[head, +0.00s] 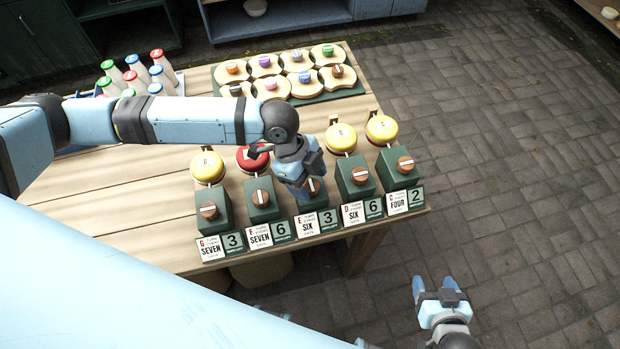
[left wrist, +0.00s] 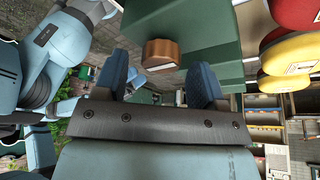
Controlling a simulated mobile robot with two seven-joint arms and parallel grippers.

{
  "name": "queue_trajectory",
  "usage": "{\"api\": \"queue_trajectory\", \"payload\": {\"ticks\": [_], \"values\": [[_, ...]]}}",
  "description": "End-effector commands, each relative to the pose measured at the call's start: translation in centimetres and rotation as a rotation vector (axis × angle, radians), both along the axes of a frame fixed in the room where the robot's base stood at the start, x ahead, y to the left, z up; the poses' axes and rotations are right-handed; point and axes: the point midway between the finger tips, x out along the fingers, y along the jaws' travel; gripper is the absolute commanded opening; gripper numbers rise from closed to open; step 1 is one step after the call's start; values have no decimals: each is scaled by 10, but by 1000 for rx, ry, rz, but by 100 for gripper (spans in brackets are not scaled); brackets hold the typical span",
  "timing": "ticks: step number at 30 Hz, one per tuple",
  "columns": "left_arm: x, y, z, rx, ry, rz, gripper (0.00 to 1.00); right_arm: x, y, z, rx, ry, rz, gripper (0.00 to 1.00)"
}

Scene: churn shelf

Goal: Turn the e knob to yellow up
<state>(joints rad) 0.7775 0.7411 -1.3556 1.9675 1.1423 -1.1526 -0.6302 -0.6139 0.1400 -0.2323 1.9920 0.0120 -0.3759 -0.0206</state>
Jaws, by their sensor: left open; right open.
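The e knob (head: 314,187) is a round wooden knob with a pale bar on a green box, third in a row of such boxes, above a card (head: 308,226) marked E, SIX. My left gripper (head: 300,190) is open over that box and partly covers the knob. In the left wrist view a wooden knob (left wrist: 160,55) on a green box shows beyond and between the two open fingers, apart from them. The disc behind the e box is hidden by my left wrist in the head view. My right gripper (head: 438,291) is open and empty, off the table's front right.
Neighbouring knobs are close on both sides: the f knob (head: 261,198) and the d knob (head: 360,175). A red disc (head: 250,161) and yellow discs (head: 341,138) stand behind the boxes. Coloured-cap bottles (head: 132,80) and a tray of wooden pieces (head: 298,85) are further back.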

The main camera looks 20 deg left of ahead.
Motion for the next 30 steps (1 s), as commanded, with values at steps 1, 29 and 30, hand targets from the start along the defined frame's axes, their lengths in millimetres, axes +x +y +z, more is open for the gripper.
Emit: {"api": "queue_trajectory", "payload": {"ticks": [1, 29, 30], "values": [[0, -2, -3, 0, 0, 0, 64, 0, -1, 1, -1, -1, -2, 64], [0, -3, -7, 0, 0, -38, 16, -1, 1, 2, 1, 3, 0, 64], [0, -3, -7, 0, 1, -53, 16, -2, 1, 3, 1, 3, 0, 64]]}}
